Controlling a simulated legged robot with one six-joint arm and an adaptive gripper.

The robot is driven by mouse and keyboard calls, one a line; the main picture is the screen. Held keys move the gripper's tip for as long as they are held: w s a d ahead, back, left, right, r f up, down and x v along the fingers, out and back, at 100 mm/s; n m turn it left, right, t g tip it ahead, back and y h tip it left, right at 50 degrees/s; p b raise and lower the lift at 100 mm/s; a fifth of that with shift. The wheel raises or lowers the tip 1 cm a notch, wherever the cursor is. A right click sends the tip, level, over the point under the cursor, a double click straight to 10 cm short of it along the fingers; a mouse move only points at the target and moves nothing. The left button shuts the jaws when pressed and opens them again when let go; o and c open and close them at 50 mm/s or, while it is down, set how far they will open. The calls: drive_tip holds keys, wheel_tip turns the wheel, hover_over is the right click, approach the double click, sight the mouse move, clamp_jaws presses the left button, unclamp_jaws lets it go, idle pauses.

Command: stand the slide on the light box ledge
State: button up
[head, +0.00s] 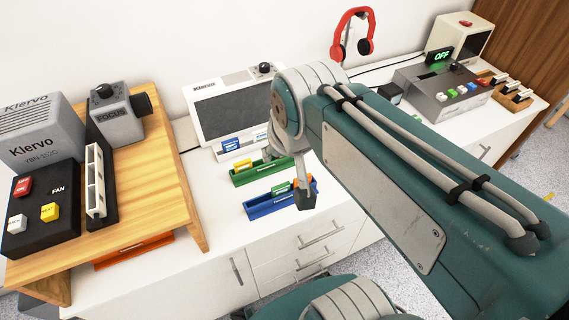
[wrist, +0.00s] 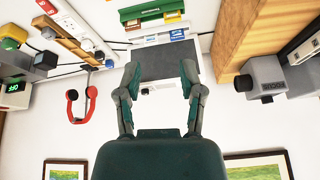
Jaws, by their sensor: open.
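The light box (head: 232,108) stands against the wall, its dark screen facing out. In the wrist view the light box (wrist: 166,64) appears upside down. In front lie a green tray (head: 262,176) with a yellow slide (head: 241,164) and a blue tray (head: 272,207) with a green slide (head: 281,188) and something orange. My gripper (wrist: 160,78) is open and empty, its fingers apart before the screen. In the head view my arm hides much of it.
A wooden stand (head: 150,185) with a projector (head: 38,130), a focus unit (head: 115,118) and a button box is at left. Red headphones (head: 352,35) and a grey button console (head: 440,90) are at right. White counter shows around the trays.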

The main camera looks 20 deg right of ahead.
drive_tip(key=shift+n+t, duration=0.3)
drive_tip(key=shift+n, duration=0.6)
drive_tip(key=s, duration=0.1)
drive_tip(key=s+f, duration=0.1)
drive_tip(key=s, duration=0.1)
drive_tip(key=shift+s+a+f, duration=0.2)
drive_tip(key=shift+s+f, duration=0.1)
drive_tip(key=shift+s, duration=0.05)
drive_tip(key=shift+o, duration=0.3)
idle(0.7)
